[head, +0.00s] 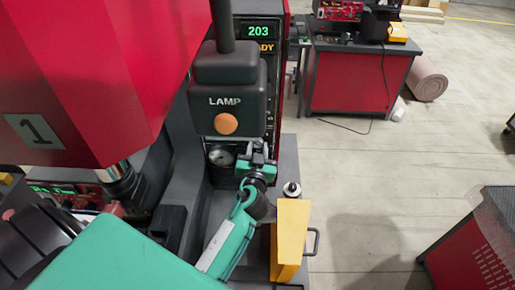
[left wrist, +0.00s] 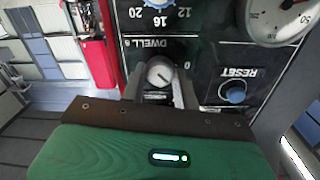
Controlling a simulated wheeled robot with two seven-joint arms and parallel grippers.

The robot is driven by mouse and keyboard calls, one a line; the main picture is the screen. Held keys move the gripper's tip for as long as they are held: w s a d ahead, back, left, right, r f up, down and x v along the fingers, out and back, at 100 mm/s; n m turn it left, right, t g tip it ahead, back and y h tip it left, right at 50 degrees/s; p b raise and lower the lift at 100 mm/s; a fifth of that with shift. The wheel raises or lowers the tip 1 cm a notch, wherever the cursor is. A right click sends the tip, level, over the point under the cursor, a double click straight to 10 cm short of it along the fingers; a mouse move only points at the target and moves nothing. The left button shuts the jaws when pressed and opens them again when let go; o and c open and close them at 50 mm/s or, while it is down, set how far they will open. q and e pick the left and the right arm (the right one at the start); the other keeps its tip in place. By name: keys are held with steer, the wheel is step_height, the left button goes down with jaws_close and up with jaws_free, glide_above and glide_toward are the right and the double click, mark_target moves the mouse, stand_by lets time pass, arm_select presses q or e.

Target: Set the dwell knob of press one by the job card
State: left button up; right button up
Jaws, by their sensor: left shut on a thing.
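Press one is the red machine (head: 110,70) with a plate marked 1 (head: 33,131). Its dwell knob (left wrist: 160,74) is a grey round knob with a light pointer line, under an upside-down DWELL label in the left wrist view. My left gripper (left wrist: 160,92) is shut on this knob, one finger on each side of it. In the head view my left gripper (head: 257,166) reaches the panel below the lamp box (head: 228,95), and the knob itself is hidden. The setting is hard to read. I see no job card. My right gripper is not in view.
A green display (head: 258,32) reads 203 above partly covered yellow letters. A blue RESET button (left wrist: 233,92) and a gauge (left wrist: 275,18) sit close to the knob. A yellow block (head: 290,240) stands right of my forearm.

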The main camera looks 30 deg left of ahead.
arm_select(q)
steer(key=shift+m, duration=1.6)
steer(key=shift+d+m, duration=0.1)
steer(key=shift+m, duration=2.4)
steer(key=o, duration=1)
